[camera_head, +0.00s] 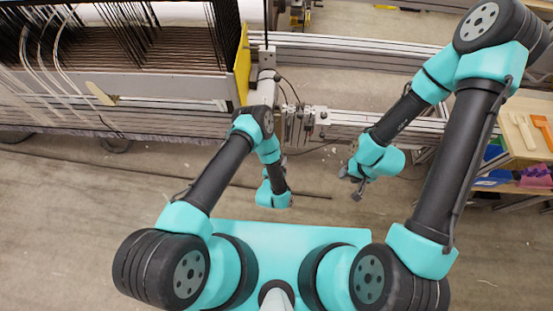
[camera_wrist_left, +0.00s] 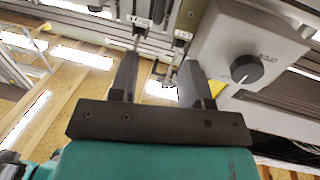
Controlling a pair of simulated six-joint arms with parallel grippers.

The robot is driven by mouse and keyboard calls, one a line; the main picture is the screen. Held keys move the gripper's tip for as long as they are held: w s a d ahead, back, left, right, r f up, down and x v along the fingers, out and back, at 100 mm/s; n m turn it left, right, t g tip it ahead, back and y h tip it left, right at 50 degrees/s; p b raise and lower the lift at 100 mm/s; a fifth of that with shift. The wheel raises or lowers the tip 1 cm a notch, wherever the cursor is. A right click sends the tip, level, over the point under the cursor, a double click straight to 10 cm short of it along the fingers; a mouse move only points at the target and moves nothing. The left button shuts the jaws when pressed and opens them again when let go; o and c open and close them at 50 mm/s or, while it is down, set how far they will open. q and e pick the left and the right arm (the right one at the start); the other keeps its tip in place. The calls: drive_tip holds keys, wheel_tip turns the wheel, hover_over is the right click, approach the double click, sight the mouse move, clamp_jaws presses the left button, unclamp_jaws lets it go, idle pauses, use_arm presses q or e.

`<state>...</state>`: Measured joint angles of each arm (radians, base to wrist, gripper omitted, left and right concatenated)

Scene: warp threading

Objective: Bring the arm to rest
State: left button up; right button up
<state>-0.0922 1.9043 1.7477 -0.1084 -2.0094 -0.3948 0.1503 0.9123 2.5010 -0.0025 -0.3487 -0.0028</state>
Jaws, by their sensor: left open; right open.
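My right arm comes in from the right and bends down, with its gripper (camera_head: 350,184) hanging over the floor in front of the machine rail. Its two dark fingers are apart with nothing between them. My left arm folds down from its elbow near the machine's corner, and its fingers are hard to make out in the head view. In the left wrist view my left gripper (camera_wrist_left: 160,75) is open and empty, its two dark fingers pointing toward a grey box (camera_wrist_left: 245,50) with a black knob and some machine fittings.
The warp machine (camera_head: 140,85) with dark threads and a yellow side plate (camera_head: 242,65) stands at upper left. A metal rail (camera_head: 390,118) runs behind both arms. A wooden shelf (camera_head: 520,150) with tools and bins is at the right. The floor (camera_head: 80,230) at lower left is clear.

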idle(0.3)
use_arm(q)
drive_tip(key=w+a+r+n+g, duration=0.1)
drive_tip(key=w+a+r+g, duration=0.2)
drive_tip(key=a+r+g, duration=0.5)
drive_tip(key=s+a+r+n+g, duration=0.1)
drive_tip(key=s+a+r+g, duration=0.3)
drive_tip(key=s, duration=0.4)
drive_tip(key=s+a+r+n+g, duration=0.2)
drive_tip(key=s+a+r+g, duration=0.2)
drive_tip(key=s+a+r, duration=0.3)
drive_tip(key=shift+s+a+r+g, duration=0.2)
drive_tip(key=shift+s+r+g, duration=0.2)
drive_tip(key=shift+s+r, duration=0.4)
drive_tip(key=shift+w, duration=0.1)
use_arm(e)
drive_tip(key=shift+o, duration=0.4)
idle(1.2)
